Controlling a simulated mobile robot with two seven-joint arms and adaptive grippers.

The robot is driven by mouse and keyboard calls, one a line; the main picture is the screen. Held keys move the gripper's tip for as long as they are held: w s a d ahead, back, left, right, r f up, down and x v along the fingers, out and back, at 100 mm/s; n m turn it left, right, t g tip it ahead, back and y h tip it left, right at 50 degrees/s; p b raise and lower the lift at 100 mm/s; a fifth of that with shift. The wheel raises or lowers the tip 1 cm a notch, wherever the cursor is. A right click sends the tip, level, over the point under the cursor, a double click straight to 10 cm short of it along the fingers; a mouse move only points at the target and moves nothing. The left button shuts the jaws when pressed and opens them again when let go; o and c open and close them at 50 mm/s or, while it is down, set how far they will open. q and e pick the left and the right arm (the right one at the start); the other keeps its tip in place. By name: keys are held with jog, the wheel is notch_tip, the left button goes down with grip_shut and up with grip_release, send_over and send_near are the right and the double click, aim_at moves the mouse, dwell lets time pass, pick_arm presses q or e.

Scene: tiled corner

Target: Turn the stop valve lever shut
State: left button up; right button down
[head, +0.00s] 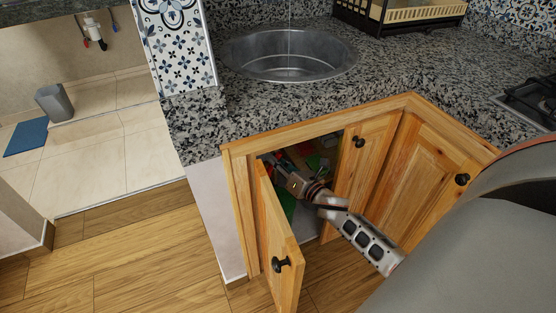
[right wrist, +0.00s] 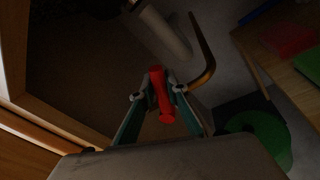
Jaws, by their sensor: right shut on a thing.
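The red stop valve lever (right wrist: 161,94) shows in the right wrist view, between the two fingers of my right gripper (right wrist: 159,96). The fingers are shut on it. In the head view my right arm reaches through the open cabinet door, with the right gripper (head: 272,163) inside the dark cabinet under the sink. The valve body is mostly hidden behind the lever and fingers. My left gripper is not in view.
The open cabinet door (head: 277,246) stands left of my arm, and another door (head: 364,170) stands right. Inside are a pale cylinder (right wrist: 164,30), a bent copper-coloured pipe (right wrist: 203,50) and a green round object (right wrist: 262,136). The sink (head: 290,52) is above.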

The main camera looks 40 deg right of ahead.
jog(key=n, duration=0.1)
jog(key=a+r+n+p, duration=0.1)
jog(key=a+n+g+p, duration=0.1)
jog(key=n, duration=0.1)
jog(key=shift+w+a+r+h, duration=0.15)
jog(key=shift+w+r+h, duration=0.15)
jog(key=shift+w, duration=0.1)
jog(key=shift+a+n+p, duration=0.35)
jog(key=shift+n+p, duration=0.15)
jog(key=shift+n, duration=0.2)
jog(key=shift+a+f, duration=0.15)
jog(key=shift+f, duration=0.05)
jog(key=shift+n+g+h, duration=0.3)
jog(key=c, duration=2)
grip_release()
jog(key=shift+f, duration=0.1)
jog(key=shift+o, duration=0.2)
jog(key=s+r, duration=0.2)
jog(key=s, duration=0.9)
jog(key=shift+s+a, duration=0.3)
jog(key=shift+s, duration=0.1)
